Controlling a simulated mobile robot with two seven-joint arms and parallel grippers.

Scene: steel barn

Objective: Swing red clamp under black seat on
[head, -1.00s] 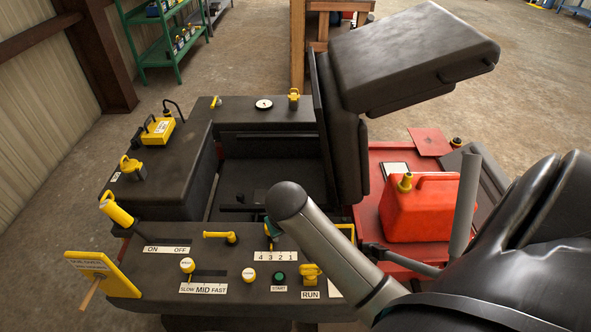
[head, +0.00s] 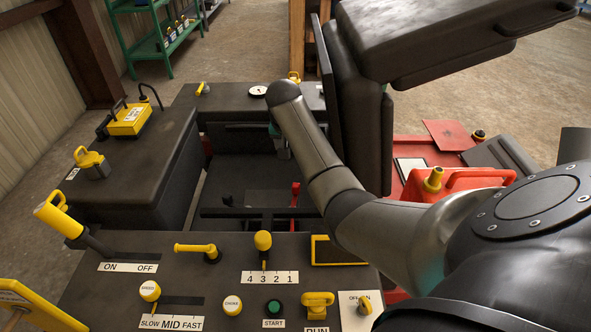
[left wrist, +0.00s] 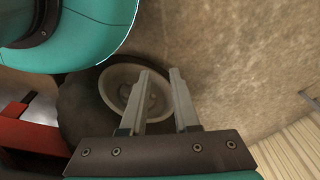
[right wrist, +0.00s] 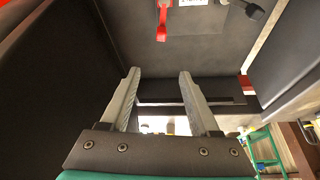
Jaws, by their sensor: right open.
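The black seat (head: 440,40) is tipped up, leaving the dark compartment below it open. The red clamp (head: 295,193) is a small upright red lever inside that compartment, just behind the front control panel. It also shows in the right wrist view (right wrist: 162,20), at the top, beside a partly cut-off white label. My right gripper (right wrist: 158,75) is open and empty, with the clamp beyond its fingertips and apart from them. In the head view my right arm hides most of that gripper. My left gripper (left wrist: 160,75) is open and empty in front of a wheel (left wrist: 125,88).
The control panel (head: 100,290) in front carries yellow levers, knobs and a green start button (head: 273,307). A red fuel can (head: 470,180) stands at right, partly behind my arm. Black side box (head: 130,185) bounds the compartment at left. A green shelf (head: 150,45) stands behind.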

